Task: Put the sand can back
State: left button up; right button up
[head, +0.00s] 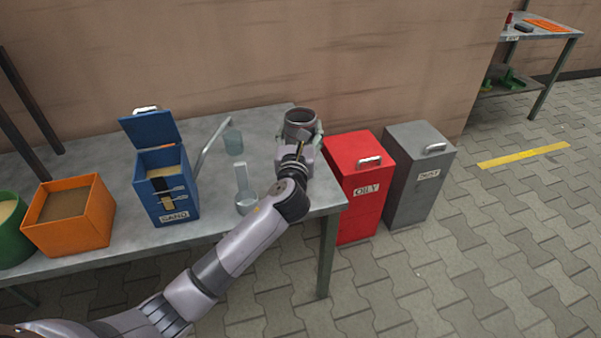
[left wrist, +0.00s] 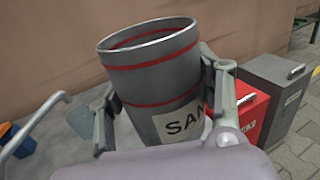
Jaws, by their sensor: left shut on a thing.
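The sand can (head: 299,117) is a grey, open-topped cylinder near the right end of the bench in the head view. My left gripper (left wrist: 160,100) is shut on the can, one finger on each side. The can looks slightly tilted in the wrist view. I cannot tell whether its base touches the bench, as my wrist hides it. My right gripper is not in view.
On the bench (head: 120,243) stand a blue box labelled SAND (head: 170,196) with its lid up, an orange box (head: 70,238), a green container (head: 18,250), a bent metal rod (head: 211,145) and clear glassware (head: 243,185). A red OILY bin (head: 358,205) and grey bin (head: 408,200) stand to the right.

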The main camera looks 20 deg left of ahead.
pick_arm(q)
notch_tip(320, 180, down, 8)
jog(key=b, duration=0.3)
jog(key=shift+f, duration=0.3)
notch_tip(320, 180, down, 3)
jog(key=shift+f+b, duration=0.1)
jog(key=shift+b, duration=0.95)
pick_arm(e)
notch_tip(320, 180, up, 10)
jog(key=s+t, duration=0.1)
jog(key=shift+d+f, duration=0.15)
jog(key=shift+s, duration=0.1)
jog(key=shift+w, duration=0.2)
pick_arm(q)
jog(key=o, duration=1.2)
